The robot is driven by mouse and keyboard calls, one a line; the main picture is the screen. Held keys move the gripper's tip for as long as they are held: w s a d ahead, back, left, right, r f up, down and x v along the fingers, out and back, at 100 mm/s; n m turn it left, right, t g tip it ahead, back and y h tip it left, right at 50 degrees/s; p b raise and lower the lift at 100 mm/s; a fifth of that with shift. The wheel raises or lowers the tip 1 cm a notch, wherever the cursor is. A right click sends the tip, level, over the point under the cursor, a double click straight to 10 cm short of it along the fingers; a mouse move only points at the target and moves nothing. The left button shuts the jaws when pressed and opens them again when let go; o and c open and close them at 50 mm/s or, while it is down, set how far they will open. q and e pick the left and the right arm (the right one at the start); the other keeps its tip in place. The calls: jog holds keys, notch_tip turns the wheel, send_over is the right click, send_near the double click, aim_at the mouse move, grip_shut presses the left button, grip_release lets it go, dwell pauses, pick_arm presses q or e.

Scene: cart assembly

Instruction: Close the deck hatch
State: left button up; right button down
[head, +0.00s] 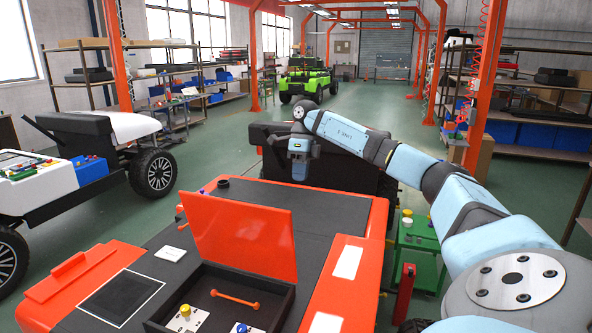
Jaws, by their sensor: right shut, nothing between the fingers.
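The orange deck hatch (238,235) stands raised and tilted at the back edge of a dark open compartment (270,288) in the cart's deck. Inside the compartment are an orange handle-like bar (235,299), a yellow knob (185,311) and a blue knob (241,327). My right arm reaches in from the right. Its gripper (300,174) is behind and above the hatch, over the far part of the deck, apart from the hatch. It is shut with nothing in it. My left gripper is not in view.
The dark deck (320,206) has orange side panels and a dark upright block (335,158) at its far end. A green trolley (418,240) stands right of the cart. Another vehicle (75,170) is at left. The green floor beyond is largely clear.

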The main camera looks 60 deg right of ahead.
jog(key=s+a+f+p, duration=0.1)
jog(key=a+f, duration=0.4)
jog(key=f, duration=0.1)
jog(key=shift+s+a+f, duration=0.2)
jog(key=shift+a+f, duration=0.1)
